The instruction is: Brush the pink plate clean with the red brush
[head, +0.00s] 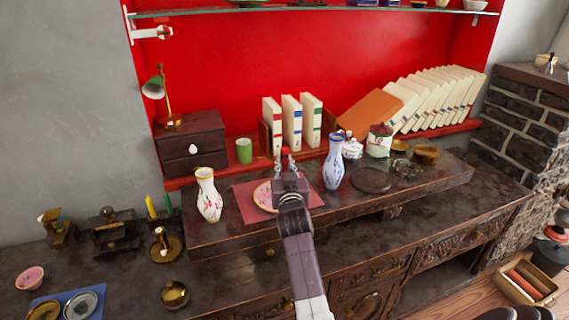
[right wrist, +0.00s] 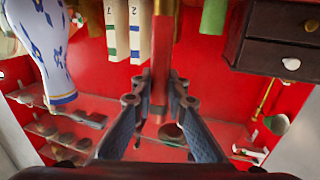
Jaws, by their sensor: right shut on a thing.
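The pink plate (head: 263,196) lies on a red mat (head: 246,190) on the raised dark shelf of the cabinet. My right arm hides the plate's right part. My right gripper (head: 287,163) is above and just right of the plate's visible part. It is shut on the red brush (head: 286,151), whose red end shows beyond the fingers. In the right wrist view the red brush (right wrist: 161,65) stands between the two fingers of my right gripper (right wrist: 158,105). I cannot tell whether the brush touches the plate. My left gripper is not in view.
A white floral vase (head: 208,195) stands left of the mat, and a blue-and-white vase (head: 333,162) stands close on its right. Behind are several upright books (head: 292,122), a green candle (head: 244,150) and a small drawer box (head: 191,143). A glass shelf (head: 320,13) hangs above.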

